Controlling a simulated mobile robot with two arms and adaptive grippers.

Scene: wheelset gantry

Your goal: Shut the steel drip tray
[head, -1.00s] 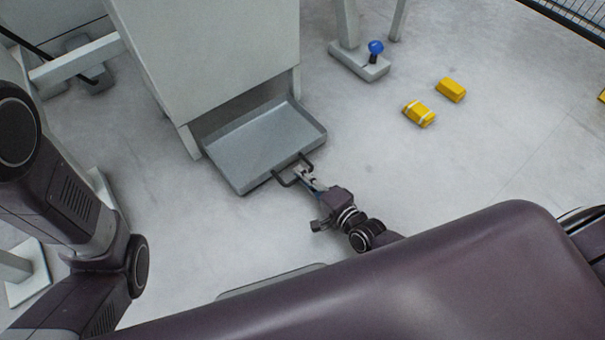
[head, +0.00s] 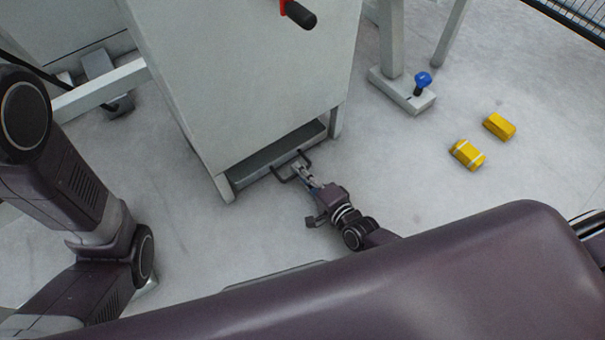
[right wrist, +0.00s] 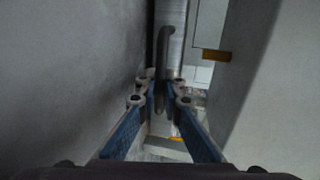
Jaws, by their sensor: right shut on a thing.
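The steel drip tray (head: 258,168) sits low in the opening under the grey cabinet (head: 245,80) in the head view. Only a strip near its front shows; the rest is hidden inside. Its dark bar handle (head: 281,177) sticks out at the front. My right gripper (head: 300,170) is shut on the handle. In the right wrist view the dark handle (right wrist: 164,60) stands between the blue-sided fingers of my right gripper (right wrist: 160,95). My left arm shows at the left of the head view, but its gripper is out of view.
A red and black handle (head: 298,13) juts from the cabinet's top edge.

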